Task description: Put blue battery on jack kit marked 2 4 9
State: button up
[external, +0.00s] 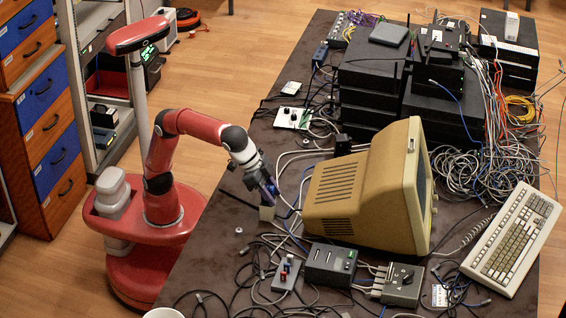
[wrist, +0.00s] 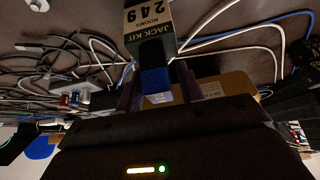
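The jack kit (wrist: 150,25) is a small tan-and-dark box marked 249, its lettering upside down at the top of the wrist view. In the external view the jack kit (external: 266,213) stands near the table's left edge, just below my gripper (external: 264,186). The blue battery (wrist: 155,79) is between the two fingers of my gripper (wrist: 157,88) in the wrist view, and the fingers appear closed on its sides. The battery overlaps the kit's near end there; I cannot tell whether they touch. In the external view a bit of blue (external: 272,188) shows at the fingertips.
The beige monitor (external: 350,190) stands close to the right of my gripper. A dark box (external: 330,264) and a grey switch box (external: 397,285) lie in front of it. Loose cables surround the kit. A white board (external: 292,118) lies behind. Bare tabletop shows left of the kit.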

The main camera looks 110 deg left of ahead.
jog(key=shift+o, duration=0.3)
jog(key=shift+r, duration=0.1)
jog(key=shift+r, duration=0.25)
jog(key=p+v, duration=0.2)
jog(key=v, duration=0.9)
jog(key=shift+s+r+p, duration=0.25)
jog(key=shift+p, duration=0.15)
jog(key=s+a+f, duration=0.3)
jog(key=a, duration=0.5)
jog(key=s+a+f, duration=0.3)
jog(key=a, duration=0.6)
jog(key=s+a+f, duration=0.4)
jog(key=s+f, duration=0.5)
jog(key=f, duration=0.1)
jog(key=s+a+f, duration=0.5)
jog(key=s+f, duration=0.4)
jog(key=shift+f+g, duration=0.4)
jog(key=shift+s, duration=0.1)
